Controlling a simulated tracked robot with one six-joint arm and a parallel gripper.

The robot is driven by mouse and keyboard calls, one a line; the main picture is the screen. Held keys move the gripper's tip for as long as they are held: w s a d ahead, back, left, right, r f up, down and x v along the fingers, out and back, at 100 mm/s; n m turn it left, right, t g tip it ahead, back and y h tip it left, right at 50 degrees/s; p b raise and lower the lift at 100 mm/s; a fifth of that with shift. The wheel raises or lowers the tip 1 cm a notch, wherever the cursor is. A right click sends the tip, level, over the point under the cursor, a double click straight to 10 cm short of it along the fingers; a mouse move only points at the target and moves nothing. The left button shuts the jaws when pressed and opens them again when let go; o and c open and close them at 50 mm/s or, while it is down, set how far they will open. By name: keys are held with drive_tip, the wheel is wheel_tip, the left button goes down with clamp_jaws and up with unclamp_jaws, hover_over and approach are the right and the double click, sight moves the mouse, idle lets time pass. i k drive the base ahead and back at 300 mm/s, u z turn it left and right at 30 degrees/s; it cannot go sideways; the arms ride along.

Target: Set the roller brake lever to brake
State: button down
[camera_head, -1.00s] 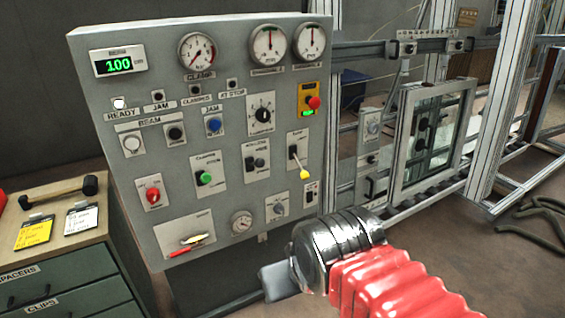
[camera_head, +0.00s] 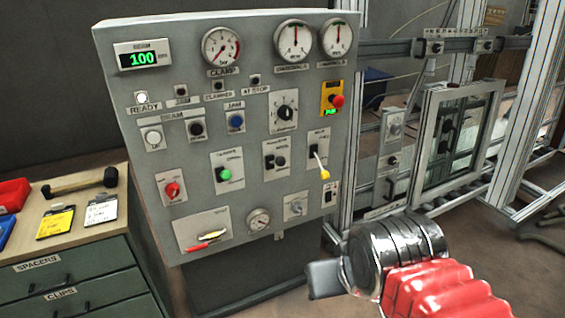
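The grey control panel (camera_head: 205,130) stands upright at the centre. A lever with a yellow knob (camera_head: 325,174) is on its right side, slanting down and slightly right from its black slot. A black switch (camera_head: 281,160) sits on a plate left of it. The small labels are too blurred to tell for sure which is the roller brake. My gripper (camera_head: 322,280) is at the lower right, in front of and below the panel, apart from the controls in the picture. One grey finger part shows; its opening is hidden.
A red stop button (camera_head: 337,101) is above the yellow-knobbed lever. Green (camera_head: 224,174) and red (camera_head: 172,190) knobs are further left. A drawer cabinet (camera_head: 75,270) with a mallet (camera_head: 82,182) is at left. A metal frame (camera_head: 423,150) stands at right.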

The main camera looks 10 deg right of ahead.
sight(281, 161)
drive_tip(key=u, duration=0.15)
drive_tip(key=i, duration=1.35)
drive_tip(key=u, duration=0.9)
